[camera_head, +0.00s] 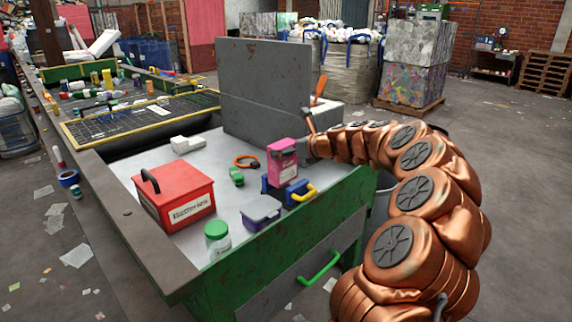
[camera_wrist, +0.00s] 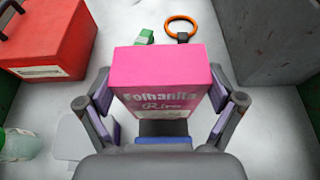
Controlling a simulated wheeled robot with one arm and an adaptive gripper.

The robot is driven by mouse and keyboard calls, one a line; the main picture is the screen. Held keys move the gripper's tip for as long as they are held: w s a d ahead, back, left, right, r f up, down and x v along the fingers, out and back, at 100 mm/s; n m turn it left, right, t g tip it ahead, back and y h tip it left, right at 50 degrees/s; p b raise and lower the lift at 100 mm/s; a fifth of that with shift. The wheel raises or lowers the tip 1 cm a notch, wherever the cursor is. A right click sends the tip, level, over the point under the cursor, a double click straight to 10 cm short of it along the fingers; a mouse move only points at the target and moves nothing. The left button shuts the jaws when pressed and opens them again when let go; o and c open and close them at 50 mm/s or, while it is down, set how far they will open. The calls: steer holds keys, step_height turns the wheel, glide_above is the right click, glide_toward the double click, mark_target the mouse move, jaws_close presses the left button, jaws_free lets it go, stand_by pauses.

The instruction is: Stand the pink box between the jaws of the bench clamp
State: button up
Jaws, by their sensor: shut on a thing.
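The pink box (camera_head: 283,162) is upright at the right part of the bench top; it also shows in the wrist view (camera_wrist: 165,70), with printed lettering facing my gripper. My gripper (camera_wrist: 163,112) is shut on the box, one finger on each side. In the head view my gripper (camera_head: 304,147) reaches it from the right. The bench clamp (camera_head: 278,193), blue with a yellow handle, is directly at the box's lower end. A blue strip of it shows below the box in the wrist view. Whether the box's base touches the clamp's floor is hidden.
A red box with a black handle (camera_head: 175,197), a purple container with a grey lid (camera_head: 261,211) and a green-lidded jar (camera_head: 217,240) stand to the left and front. A green item (camera_head: 236,176) and an orange ring (camera_head: 246,161) lie behind. A grey panel (camera_head: 264,90) rises at the back.

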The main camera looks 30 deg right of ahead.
mark_target(285, 161)
steer(key=shift+s+f, duration=0.1)
steer(key=shift+f, duration=2.15)
steer(key=o, duration=0.4)
steer(key=shift+o, duration=0.2)
steer(key=shift+s+d+r, duration=0.15)
steer(key=shift+s+r, duration=0.05)
steer(key=v, duration=1.1)
steer(key=shift+s+b, duration=0.3)
steer(key=shift+b, duration=0.1)
steer(key=shift+r, duration=0.1)
